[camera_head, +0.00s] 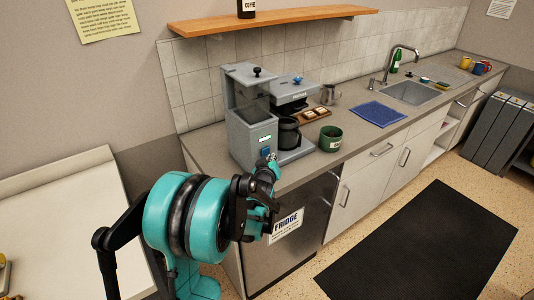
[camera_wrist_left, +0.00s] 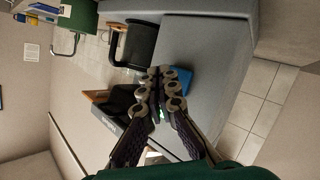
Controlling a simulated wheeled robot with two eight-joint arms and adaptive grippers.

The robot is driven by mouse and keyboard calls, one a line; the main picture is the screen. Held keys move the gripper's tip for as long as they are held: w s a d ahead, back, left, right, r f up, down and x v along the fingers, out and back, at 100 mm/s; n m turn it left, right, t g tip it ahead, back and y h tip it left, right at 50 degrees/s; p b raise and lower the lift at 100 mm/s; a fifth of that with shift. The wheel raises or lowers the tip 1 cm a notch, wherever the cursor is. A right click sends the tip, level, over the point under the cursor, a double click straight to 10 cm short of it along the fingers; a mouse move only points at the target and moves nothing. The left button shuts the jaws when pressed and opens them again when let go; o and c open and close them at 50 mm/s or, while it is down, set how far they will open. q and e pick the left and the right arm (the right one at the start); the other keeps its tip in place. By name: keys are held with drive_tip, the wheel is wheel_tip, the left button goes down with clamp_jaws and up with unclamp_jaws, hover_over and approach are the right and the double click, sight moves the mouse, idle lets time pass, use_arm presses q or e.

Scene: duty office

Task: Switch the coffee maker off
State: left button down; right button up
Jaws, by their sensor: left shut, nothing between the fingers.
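The grey coffee maker (camera_head: 243,118) stands upright on the near end of the counter, with a dark carafe (camera_head: 288,134) at its right side. A blue switch (camera_head: 265,152) sits low on its front, below a small lit display (camera_head: 265,139). My left gripper (camera_head: 271,160) is shut and empty, its tips right at the switch. In the left wrist view, the closed fingertips (camera_wrist_left: 165,80) are in front of the blue switch (camera_wrist_left: 184,78) and partly hide it. I cannot tell whether they touch it. My right gripper is not in view.
A green mug (camera_head: 331,138) stands right of the coffee maker, near the counter edge. Behind it are a wooden tray (camera_head: 316,114) and a metal pitcher (camera_head: 331,94). A blue cloth (camera_head: 378,114) lies before the sink (camera_head: 412,93). The fridge (camera_head: 300,240) is below the counter.

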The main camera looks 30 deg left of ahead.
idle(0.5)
use_arm(q)
drive_tip(key=shift+w+a, duration=0.15)
drive_tip(key=shift+a, duration=0.3)
drive_tip(key=shift+w+a, duration=0.2)
drive_tip(key=shift+a, duration=0.2)
idle(0.6)
drive_tip(key=shift+s+d, duration=0.4)
drive_tip(key=shift+d, duration=0.45)
drive_tip(key=shift+d, duration=0.1)
drive_tip(key=d, duration=0.1)
drive_tip(key=s+d, duration=0.1)
drive_tip(key=d, duration=0.1)
drive_tip(key=s+d, duration=0.1)
drive_tip(key=d, duration=0.1)
drive_tip(key=shift+s+d+b, duration=0.15)
drive_tip(key=shift+d+b, duration=0.05)
drive_tip(key=shift+b, duration=0.1)
